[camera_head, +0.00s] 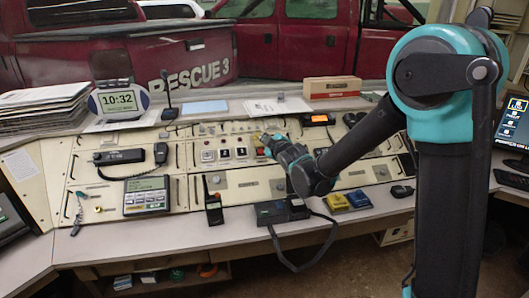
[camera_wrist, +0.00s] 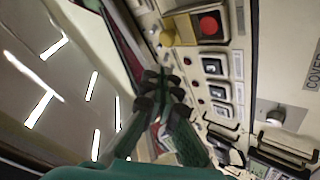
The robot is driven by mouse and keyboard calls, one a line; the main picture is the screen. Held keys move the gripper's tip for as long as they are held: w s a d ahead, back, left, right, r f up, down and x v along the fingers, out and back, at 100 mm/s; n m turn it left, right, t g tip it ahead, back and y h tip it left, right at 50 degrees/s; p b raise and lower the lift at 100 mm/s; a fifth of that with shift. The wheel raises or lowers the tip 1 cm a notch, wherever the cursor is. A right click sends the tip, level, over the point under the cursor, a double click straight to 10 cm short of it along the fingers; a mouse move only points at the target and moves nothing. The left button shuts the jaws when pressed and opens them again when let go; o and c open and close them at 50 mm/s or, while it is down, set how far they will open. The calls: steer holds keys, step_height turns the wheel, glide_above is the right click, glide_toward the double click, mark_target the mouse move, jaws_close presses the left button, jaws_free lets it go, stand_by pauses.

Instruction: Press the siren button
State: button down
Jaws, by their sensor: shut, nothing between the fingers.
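My gripper (camera_head: 270,140) reaches over the middle of the console in the head view. In the wrist view its dark fingers (camera_wrist: 163,76) are together and empty. The fingertips appear apart from both. Several pale square buttons (camera_wrist: 213,66) run in a row below the red one; some also show in the head view (camera_head: 224,153). The labels are too small to tell which button is the siren.
The console top holds a radio handset (camera_head: 213,203), a dark cradle with a cable (camera_head: 281,211), a clock display (camera_head: 121,101), a desk microphone (camera_head: 168,97) and a tan box (camera_head: 331,88). A metal knob (camera_wrist: 271,113) and covers stand near the buttons. A monitor is at right.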

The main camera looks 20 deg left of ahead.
glide_toward(260, 149)
steer(key=shift+w+a+r, duration=0.1)
steer(key=shift+w+a, duration=1.95)
steer(key=shift+w, duration=0.1)
steer(key=shift+w+a+f, duration=0.1)
steer(key=shift+w+f, duration=0.1)
steer(key=shift+f, duration=0.15)
steer(key=shift+w+a+f, duration=0.15)
steer(key=shift+w+f, duration=0.1)
steer(key=shift+f, duration=0.2)
stand_by(1.2)
steer(key=shift+s+d+r, duration=0.25)
steer(key=shift+s+r, duration=0.2)
steer(key=shift+r, duration=0.35)
steer(key=shift+s+d+r, duration=0.25)
steer(key=shift+s+r, duration=0.15)
steer(key=shift+r, duration=0.3)
steer(key=shift+s+d+r, duration=0.25)
steer(key=shift+s+r, duration=0.1)
steer(key=shift+r, duration=0.35)
steer(key=shift+s+d+r, duration=0.2)
steer(key=shift+s+r, duration=0.2)
steer(key=shift+r, duration=0.3)
